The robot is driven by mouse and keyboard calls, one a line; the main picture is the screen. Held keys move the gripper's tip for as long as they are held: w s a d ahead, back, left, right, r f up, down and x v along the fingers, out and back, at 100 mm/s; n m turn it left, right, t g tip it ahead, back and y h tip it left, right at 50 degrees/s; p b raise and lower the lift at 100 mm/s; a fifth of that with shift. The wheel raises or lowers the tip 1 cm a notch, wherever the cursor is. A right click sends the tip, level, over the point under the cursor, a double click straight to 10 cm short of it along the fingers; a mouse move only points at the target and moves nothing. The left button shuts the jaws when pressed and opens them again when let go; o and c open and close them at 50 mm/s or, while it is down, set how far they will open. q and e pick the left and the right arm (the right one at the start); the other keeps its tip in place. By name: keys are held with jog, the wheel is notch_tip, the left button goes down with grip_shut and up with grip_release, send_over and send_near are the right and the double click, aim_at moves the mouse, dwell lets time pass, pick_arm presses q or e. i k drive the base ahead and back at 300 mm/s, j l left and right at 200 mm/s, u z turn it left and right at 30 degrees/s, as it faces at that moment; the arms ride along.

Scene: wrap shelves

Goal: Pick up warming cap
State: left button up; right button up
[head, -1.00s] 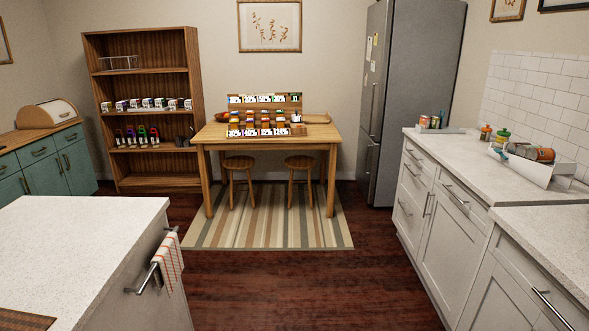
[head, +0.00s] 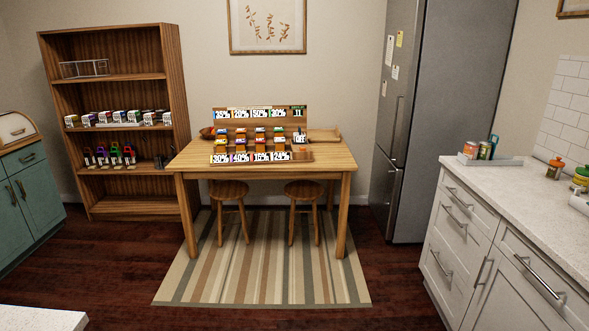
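I cannot make out a warming cap for certain at this distance. A wooden table (head: 335,158) stands ahead in the head view, with a tiered wooden display of small coloured items and percent labels (head: 258,134) on it. A wooden bookshelf (head: 108,78) at the left holds a row of small boxes (head: 118,118), and below them several coloured items (head: 110,155) and small dark items (head: 160,162). A wire basket (head: 84,69) sits on an upper shelf. Neither of my grippers is in view.
A striped rug (head: 262,265) and two stools (head: 228,192) are at the table. A grey fridge (head: 440,110) and a white counter (head: 530,190) with cans and jars stand right. A green cabinet (head: 35,195) is left. A white worktop corner (head: 40,318) shows lower left.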

aim_at(299, 137)
jog(key=i+l+u, duration=0.1)
jog(key=i, duration=3.5)
